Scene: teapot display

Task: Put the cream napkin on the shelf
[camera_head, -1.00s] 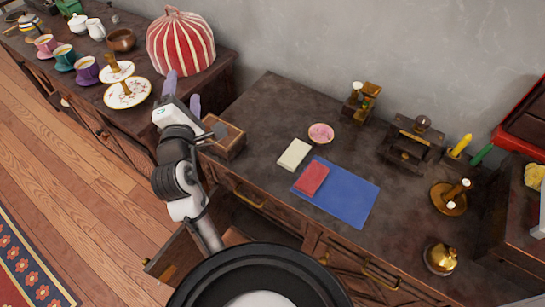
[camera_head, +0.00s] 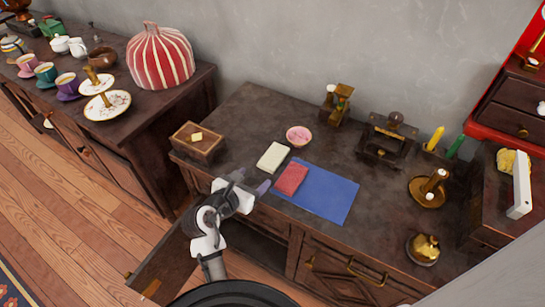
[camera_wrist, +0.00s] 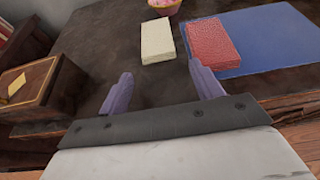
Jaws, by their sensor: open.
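The cream napkin (camera_head: 272,157) lies flat on the dark wooden cabinet top, just left of a red folded napkin (camera_head: 291,179). It also shows in the wrist view (camera_wrist: 158,38), beyond my fingertips and between them. My gripper (camera_head: 252,184) is open and empty at the cabinet's front edge, in front of the cream napkin and apart from it. In the wrist view its two purple fingers (camera_wrist: 162,82) are spread wide. I cannot tell which surface is the shelf; an open compartment (camera_head: 262,240) shows below the cabinet top, partly hidden by my arm.
The red napkin lies on a blue cloth (camera_head: 325,194). A wooden box (camera_head: 197,143) stands left, a pink bowl (camera_head: 299,135) behind. A brass candle holder (camera_head: 428,190) and bell (camera_head: 423,250) stand right. An open cabinet door (camera_head: 165,262) juts out at lower left.

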